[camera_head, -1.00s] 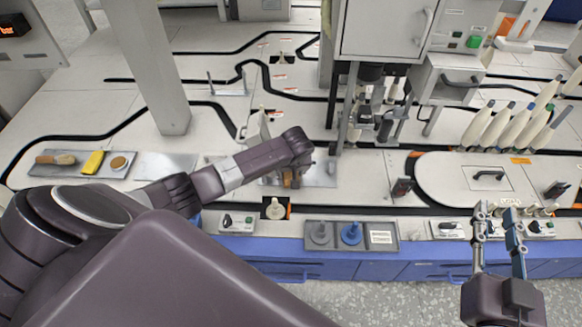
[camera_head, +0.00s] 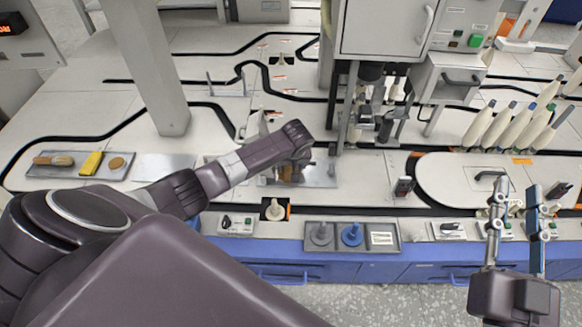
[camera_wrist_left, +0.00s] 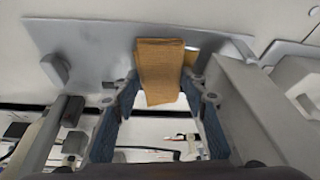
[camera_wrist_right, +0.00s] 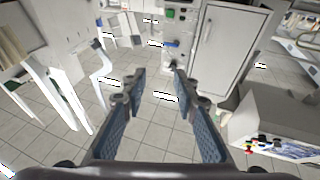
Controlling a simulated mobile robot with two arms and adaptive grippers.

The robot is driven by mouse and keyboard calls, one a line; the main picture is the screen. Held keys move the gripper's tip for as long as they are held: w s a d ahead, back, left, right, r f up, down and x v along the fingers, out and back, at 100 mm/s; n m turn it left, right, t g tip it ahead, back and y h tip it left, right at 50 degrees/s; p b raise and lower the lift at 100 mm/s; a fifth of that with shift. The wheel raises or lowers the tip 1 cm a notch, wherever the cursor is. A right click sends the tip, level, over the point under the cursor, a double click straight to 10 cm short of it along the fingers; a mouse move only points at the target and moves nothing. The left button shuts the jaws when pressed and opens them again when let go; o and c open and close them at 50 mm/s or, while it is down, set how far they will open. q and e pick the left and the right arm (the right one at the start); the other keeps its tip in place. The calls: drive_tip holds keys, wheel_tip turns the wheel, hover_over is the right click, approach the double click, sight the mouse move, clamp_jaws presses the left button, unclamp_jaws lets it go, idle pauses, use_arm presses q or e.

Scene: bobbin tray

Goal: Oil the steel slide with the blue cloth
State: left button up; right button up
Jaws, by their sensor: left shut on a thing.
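My left gripper (camera_wrist_left: 165,88) is shut on a folded orange-brown cloth (camera_wrist_left: 160,68), which sticks out beyond the fingertips in the left wrist view. The cloth lies over or just above a flat grey steel plate (camera_wrist_left: 95,45); I cannot tell whether they touch. In the head view the steel plate (camera_head: 322,173) shows beside the left gripper (camera_head: 290,172), which my own wrist partly hides. I see no blue cloth. My right gripper (camera_head: 516,190) is open and empty, above the front right edge of the bench; it also shows in the right wrist view (camera_wrist_right: 155,80).
A tray (camera_head: 36,172) at the left holds a brush, a yellow item and a round tin. A front tray (camera_head: 335,247) holds a grey and a blue piece. A grey pillar (camera_head: 150,75), a machine post and several white bobbins (camera_head: 495,125) stand around.

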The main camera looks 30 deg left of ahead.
use_arm(q)
drive_tip(key=shift+s+d+p, duration=0.2)
drive_tip(key=shift+s+p, duration=0.1)
drive_tip(key=shift+p, duration=0.1)
drive_tip(key=shift+s+d, duration=0.15)
drive_tip(key=shift+s, duration=0.15)
drive_tip(key=shift+s+d+p, duration=0.2)
drive_tip(key=shift+s+p, duration=0.05)
drive_tip(key=shift+p, duration=0.35)
drive_tip(key=shift+s+d+f+p, duration=0.1)
drive_tip(key=shift+s+d+p, duration=0.05)
drive_tip(key=shift+s+p, duration=0.2)
use_arm(e)
wheel_tip(320, 180, down, 14)
drive_tip(key=s+d+g+h, duration=0.2)
drive_tip(key=g, duration=0.5)
drive_tip(key=shift+d+f, duration=0.15)
drive_tip(key=shift+d, duration=0.05)
